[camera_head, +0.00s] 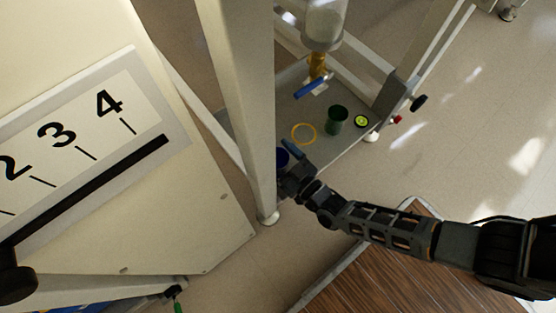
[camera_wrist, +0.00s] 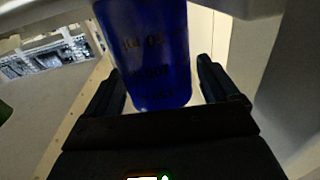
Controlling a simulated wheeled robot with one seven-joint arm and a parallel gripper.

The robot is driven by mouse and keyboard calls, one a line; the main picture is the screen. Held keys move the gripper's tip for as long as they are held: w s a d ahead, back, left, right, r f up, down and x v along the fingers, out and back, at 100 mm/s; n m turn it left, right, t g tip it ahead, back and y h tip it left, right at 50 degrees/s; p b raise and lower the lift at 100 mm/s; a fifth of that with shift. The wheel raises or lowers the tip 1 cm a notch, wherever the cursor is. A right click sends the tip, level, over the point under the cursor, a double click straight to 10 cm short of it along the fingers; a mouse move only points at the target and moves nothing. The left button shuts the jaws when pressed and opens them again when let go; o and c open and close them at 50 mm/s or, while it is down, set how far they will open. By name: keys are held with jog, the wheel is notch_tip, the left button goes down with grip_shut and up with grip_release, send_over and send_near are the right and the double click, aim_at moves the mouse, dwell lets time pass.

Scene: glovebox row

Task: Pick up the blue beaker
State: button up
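The blue beaker (camera_wrist: 150,50) stands large in the middle of the wrist view, with dark printed markings on its side. It lies between the two fingers of my gripper, with a narrow gap showing on each side, so the gripper looks open around it. In the head view, my gripper (camera_head: 290,163) is at the low shelf beside the white post. Only a small part of the blue beaker (camera_head: 282,157) shows there, between the post and my gripper; the rest is hidden.
A dark green beaker (camera_head: 336,120), a yellow ring (camera_head: 303,133) and a yellow-green round item (camera_head: 362,121) are on the grey shelf (camera_head: 285,103). A blue-handled valve (camera_head: 311,88) hangs above. The white post (camera_head: 250,110) stands close to my gripper. A wooden surface (camera_head: 375,285) is below my arm.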

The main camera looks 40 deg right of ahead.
jog(key=c, duration=0.9)
